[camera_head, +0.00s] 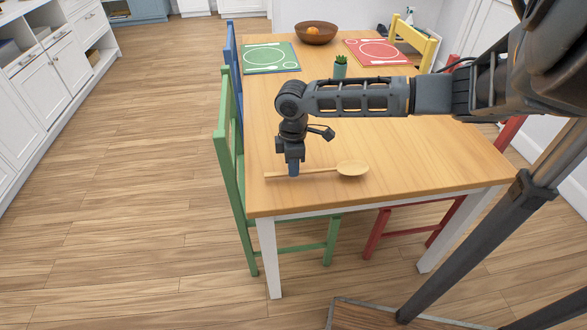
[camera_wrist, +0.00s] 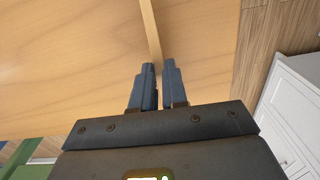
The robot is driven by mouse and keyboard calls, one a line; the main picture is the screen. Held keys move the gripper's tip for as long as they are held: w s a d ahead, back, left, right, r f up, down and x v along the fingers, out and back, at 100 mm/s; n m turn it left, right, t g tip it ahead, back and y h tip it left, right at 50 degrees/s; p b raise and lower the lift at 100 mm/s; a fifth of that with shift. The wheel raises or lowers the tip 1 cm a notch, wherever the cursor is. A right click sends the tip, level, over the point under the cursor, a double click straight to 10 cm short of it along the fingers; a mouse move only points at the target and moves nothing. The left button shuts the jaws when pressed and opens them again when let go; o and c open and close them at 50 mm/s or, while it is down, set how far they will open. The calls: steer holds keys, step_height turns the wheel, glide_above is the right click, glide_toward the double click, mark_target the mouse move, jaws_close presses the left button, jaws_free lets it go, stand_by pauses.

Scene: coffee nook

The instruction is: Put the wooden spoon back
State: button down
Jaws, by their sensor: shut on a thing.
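The wooden spoon (camera_head: 352,169) lies along the near left part of the wooden table (camera_head: 420,150), its bowl to the right and its handle to the left. My gripper (camera_head: 293,172) points down at the handle and is shut on it. In the wrist view the spoon handle (camera_wrist: 151,35) runs up from between the two blue-grey fingertips (camera_wrist: 158,72). The spoon's bowl is outside the wrist view. I cannot tell whether the spoon touches the tabletop or is just above it.
A small potted plant (camera_head: 340,68), a green placemat (camera_head: 270,57), a red placemat (camera_head: 377,51) and a brown bowl with an orange fruit (camera_head: 316,34) are farther back. A green chair (camera_head: 231,150) stands at the left edge. The tabletop right of the spoon is clear.

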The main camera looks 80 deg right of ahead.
steer(key=shift+f+p, duration=0.3)
steer(key=shift+p, duration=0.35)
steer(key=shift+f, duration=0.5)
steer(key=c, duration=1.1)
jaws_free()
steer(key=shift+c, duration=0.2)
steer(key=shift+f, duration=0.15)
steer(key=shift+f+b, duration=0.35)
steer(key=shift+b, duration=0.65)
step_height(320, 180, up, 8)
steer(key=shift+w+r, duration=0.15)
steer(key=shift+r, duration=0.05)
